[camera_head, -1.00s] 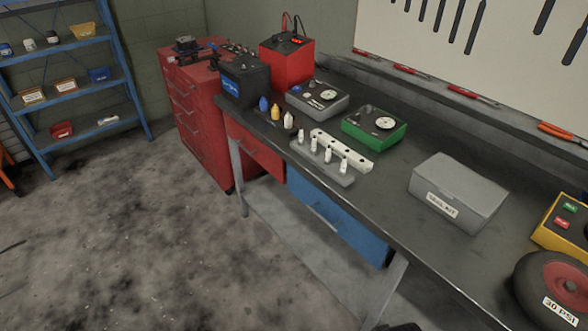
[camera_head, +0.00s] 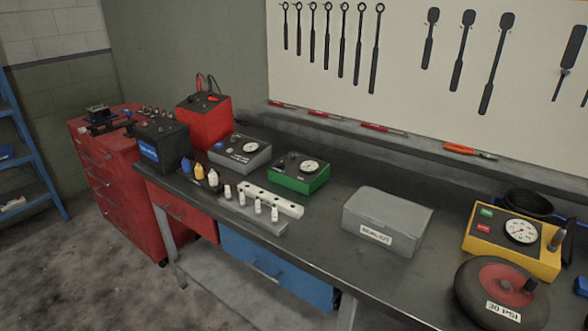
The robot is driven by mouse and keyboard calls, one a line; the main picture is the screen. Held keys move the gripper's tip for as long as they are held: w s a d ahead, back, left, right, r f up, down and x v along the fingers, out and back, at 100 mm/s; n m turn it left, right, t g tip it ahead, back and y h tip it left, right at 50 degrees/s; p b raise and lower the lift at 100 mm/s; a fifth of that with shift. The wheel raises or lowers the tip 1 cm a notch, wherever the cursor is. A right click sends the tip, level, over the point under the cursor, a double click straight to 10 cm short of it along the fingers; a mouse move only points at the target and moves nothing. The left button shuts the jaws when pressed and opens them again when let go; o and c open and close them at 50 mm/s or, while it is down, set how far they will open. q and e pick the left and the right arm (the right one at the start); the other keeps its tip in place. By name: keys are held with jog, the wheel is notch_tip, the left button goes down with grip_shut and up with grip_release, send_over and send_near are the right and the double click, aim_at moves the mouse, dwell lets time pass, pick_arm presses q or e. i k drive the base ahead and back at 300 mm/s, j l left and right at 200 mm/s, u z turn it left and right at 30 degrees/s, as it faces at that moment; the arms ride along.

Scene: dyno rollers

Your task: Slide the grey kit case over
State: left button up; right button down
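The grey kit case (camera_head: 387,217) is a closed box with a white label on its front, partly readable as "SEAL KIT". It sits on the dark workbench (camera_head: 315,240), right of the green gauge box and left of the yellow gauge box. Neither of my grippers shows in the head view, and nothing touches the case.
Left of the case are a green gauge box (camera_head: 299,173), a white block with holes (camera_head: 271,199) and several small bottles. Right are a yellow gauge box (camera_head: 513,240) and a black wheel (camera_head: 501,296) marked "30 PSI". Bare bench lies around the case's front and left.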

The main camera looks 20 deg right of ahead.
aim_at(402, 244)
jog(key=z, duration=0.25)
jog(key=i+j+z, duration=0.15)
jog(key=z, duration=0.25)
jog(key=i+j+z, duration=0.1)
jog(key=j+z, duration=0.35)
jog(key=i+j+z, duration=0.1)
jog(key=z, duration=0.3)
